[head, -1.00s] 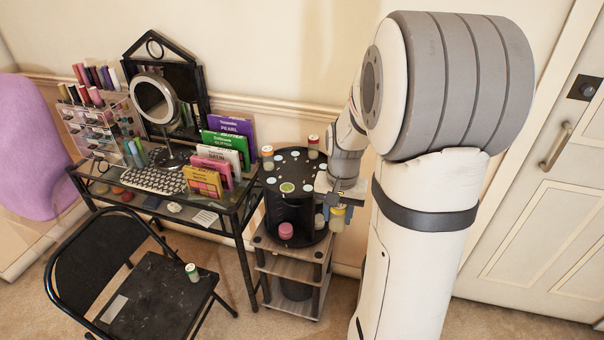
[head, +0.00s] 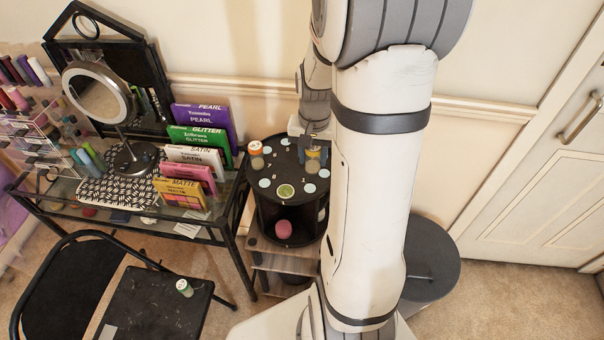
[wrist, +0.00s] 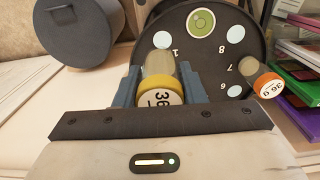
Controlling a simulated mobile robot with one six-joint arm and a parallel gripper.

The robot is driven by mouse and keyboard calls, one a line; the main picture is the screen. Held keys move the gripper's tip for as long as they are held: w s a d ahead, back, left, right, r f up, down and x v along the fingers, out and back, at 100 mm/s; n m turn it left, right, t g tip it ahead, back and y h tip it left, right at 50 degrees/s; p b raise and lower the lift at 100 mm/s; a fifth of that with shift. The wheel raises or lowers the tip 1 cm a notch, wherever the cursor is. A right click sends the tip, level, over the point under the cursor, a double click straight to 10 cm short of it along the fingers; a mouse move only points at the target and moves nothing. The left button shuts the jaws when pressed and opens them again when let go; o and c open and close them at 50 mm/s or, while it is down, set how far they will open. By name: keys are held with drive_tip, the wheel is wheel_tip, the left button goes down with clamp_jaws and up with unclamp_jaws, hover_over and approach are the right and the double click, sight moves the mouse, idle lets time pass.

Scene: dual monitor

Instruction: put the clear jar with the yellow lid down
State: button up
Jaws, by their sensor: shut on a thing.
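The clear jar with the yellow lid (wrist: 160,75) is held between the two blue-grey fingers of my gripper (wrist: 160,72). In the head view the jar (head: 313,160) is over the right back part of the round black carousel top (head: 272,172), with my gripper (head: 314,148) around it. The lid faces the wrist camera, and the clear body points away toward the carousel top. I cannot tell whether its base touches the surface. My arm hides part of the carousel's right side.
An orange-lidded jar (head: 256,153) stands on the carousel's left edge. Pale numbered spots and a green round item (head: 286,191) are on top. A pink jar (head: 283,229) sits in the lower compartment. Boxed palettes (head: 205,125) stand on the desk to the left. A grey bin (head: 432,262) is right.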

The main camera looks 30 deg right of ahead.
wheel_tip(320, 180, down, 8)
drive_tip(key=shift+w+a+r, duration=0.1)
drive_tip(key=shift+w+a, duration=0.05)
idle(0.3)
drive_tip(key=o, duration=1)
drive_tip(key=shift+c, duration=0.2)
